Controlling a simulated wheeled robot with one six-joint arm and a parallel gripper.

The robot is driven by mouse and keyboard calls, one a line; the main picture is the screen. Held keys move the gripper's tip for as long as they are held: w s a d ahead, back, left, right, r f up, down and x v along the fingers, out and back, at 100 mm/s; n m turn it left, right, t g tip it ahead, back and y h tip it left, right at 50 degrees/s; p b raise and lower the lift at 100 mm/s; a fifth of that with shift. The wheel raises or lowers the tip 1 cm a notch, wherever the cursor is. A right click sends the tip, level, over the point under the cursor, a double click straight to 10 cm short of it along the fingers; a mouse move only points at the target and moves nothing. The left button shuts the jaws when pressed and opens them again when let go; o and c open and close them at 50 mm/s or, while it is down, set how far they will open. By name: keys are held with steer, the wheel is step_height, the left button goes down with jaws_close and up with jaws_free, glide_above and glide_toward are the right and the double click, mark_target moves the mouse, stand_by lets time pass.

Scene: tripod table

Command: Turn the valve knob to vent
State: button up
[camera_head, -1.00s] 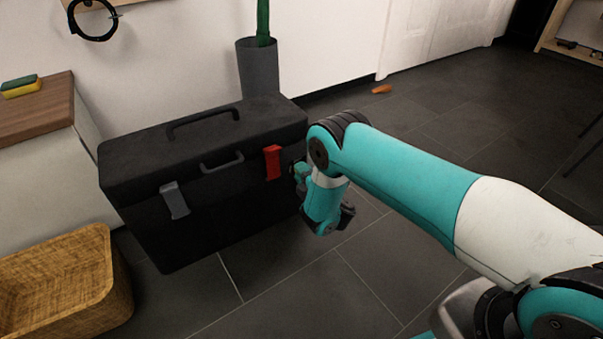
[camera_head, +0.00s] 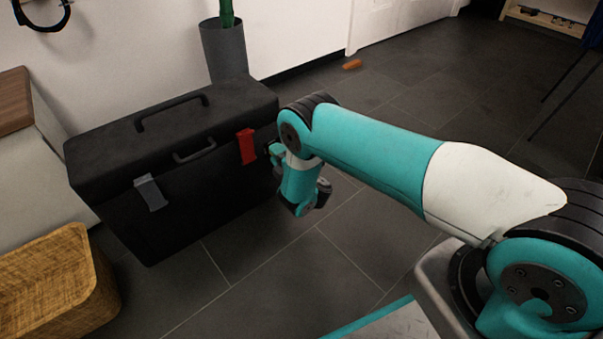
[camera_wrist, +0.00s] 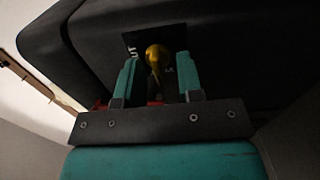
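The valve knob (camera_wrist: 157,60) is yellow and sits on a dark label plate (camera_wrist: 132,42) on the side of the black toolbox (camera_head: 190,215). The plate bears light lettering; "UT" shows at the left, and the rest is partly hidden or too small to read. In the wrist view my gripper (camera_wrist: 156,62) is open, one teal finger on each side of the knob, with gaps between. I cannot tell how deep the fingertips reach past it. In the head view my gripper (camera_head: 277,153) is at the toolbox's right end, and the knob is hidden.
The toolbox has a red latch (camera_head: 246,146) and a grey latch (camera_head: 150,193). A wicker basket (camera_head: 100,285) stands at left. A grey pot (camera_head: 224,50) with a green plant stands behind. An orange object (camera_head: 352,65) lies on the floor. Floor right of the toolbox is mostly clear.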

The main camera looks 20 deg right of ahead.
steer(key=p+v, duration=1.7)
steer(key=p, duration=0.4)
steer(key=shift+s+d, duration=0.1)
steer(key=shift+d, duration=0.05)
